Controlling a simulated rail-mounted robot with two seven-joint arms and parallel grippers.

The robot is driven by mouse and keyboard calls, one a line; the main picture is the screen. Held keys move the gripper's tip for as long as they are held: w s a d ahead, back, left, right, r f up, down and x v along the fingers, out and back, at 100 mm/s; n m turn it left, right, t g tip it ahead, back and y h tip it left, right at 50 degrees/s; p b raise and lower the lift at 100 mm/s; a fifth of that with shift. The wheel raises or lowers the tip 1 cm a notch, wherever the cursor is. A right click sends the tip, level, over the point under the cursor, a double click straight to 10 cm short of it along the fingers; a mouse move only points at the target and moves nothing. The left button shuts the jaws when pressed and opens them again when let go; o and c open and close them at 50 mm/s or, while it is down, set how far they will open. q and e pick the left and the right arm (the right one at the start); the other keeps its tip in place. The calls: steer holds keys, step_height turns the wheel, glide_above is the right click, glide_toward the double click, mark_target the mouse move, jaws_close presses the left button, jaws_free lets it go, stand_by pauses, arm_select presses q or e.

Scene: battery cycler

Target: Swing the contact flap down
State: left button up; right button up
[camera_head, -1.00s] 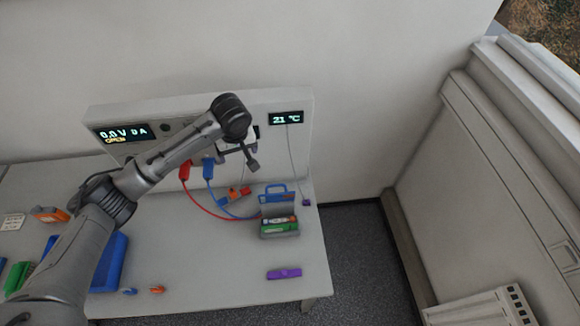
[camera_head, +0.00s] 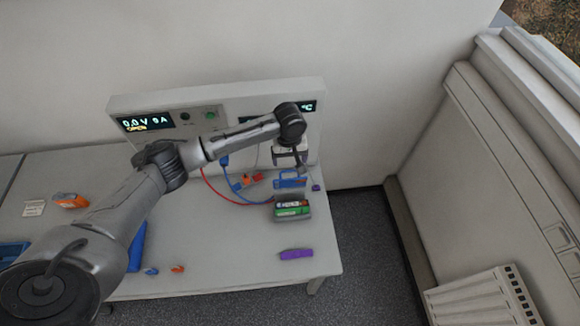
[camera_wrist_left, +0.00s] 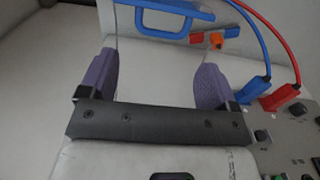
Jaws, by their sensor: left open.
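The contact flap (camera_head: 291,180) stands raised at the back of the battery holder (camera_head: 290,208), with a blue handle-like frame along its top. In the left wrist view the blue handle (camera_wrist_left: 178,10) shows at the top, beyond the fingertips. Batteries, one of them green, lie in the holder. My left gripper (camera_head: 292,168) is open, with nothing between its fingers, above and behind the flap. My right gripper is not in view.
The cycler panel (camera_head: 160,122) stands behind, its display reading 0.0 V and OPEN. Red and blue leads (camera_head: 235,196) curve to the holder. An orange-and-blue part (camera_head: 243,183) lies left of the flap. A purple block (camera_head: 296,254) lies in front on the table.

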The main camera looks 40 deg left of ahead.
mark_target(290, 171)
arm_select(q)
steer(key=shift+f, duration=3.05)
steer(key=shift+c, duration=0.4)
steer(key=c, duration=0.9)
steer(key=shift+d, duration=0.15)
